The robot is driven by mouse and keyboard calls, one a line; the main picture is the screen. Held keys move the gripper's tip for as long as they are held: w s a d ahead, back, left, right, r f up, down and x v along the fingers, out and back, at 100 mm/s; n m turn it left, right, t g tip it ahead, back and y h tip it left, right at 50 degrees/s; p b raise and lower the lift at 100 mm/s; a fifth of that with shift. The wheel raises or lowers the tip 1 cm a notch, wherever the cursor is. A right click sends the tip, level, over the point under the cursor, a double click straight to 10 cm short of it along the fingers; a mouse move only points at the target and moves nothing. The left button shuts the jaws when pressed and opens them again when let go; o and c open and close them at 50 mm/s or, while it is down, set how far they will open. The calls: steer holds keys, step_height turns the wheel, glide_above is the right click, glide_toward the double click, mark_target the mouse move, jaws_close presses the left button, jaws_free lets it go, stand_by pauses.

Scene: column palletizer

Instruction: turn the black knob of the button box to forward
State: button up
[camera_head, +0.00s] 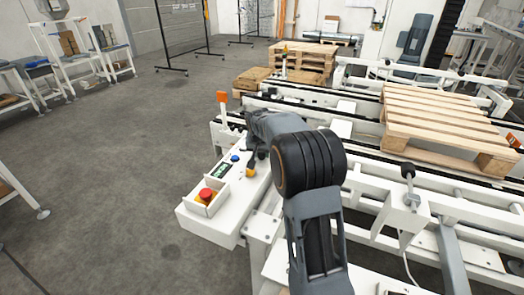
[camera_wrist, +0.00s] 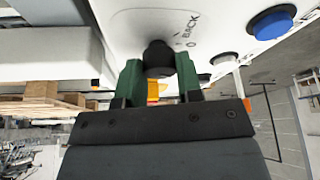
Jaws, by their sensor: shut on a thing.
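The white button box (camera_head: 230,200) stands at the near end of the conveyor frame in the head view. The printed word BACK and a 0 mark show beside the knob. The knob's pointing direction cannot be made out. In the head view my arm hides the knob.
The blue button (camera_wrist: 271,22) and a white button (camera_wrist: 223,58) show right of the knob in the wrist view. A wooden pallet (camera_head: 432,112) lies on the conveyor at right. A lever with a black ball (camera_head: 408,171) stands right of my arm. Open floor lies left.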

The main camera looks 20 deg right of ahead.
steer(key=shift+m+h, duration=0.3)
steer(key=shift+m, duration=0.3)
steer(key=o, duration=0.9)
steer(key=shift+o, duration=0.2)
steer(key=p+v, duration=0.2)
steer(key=v, duration=1.1)
steer(key=shift+r, duration=0.5)
steer(key=shift+w, duration=0.1)
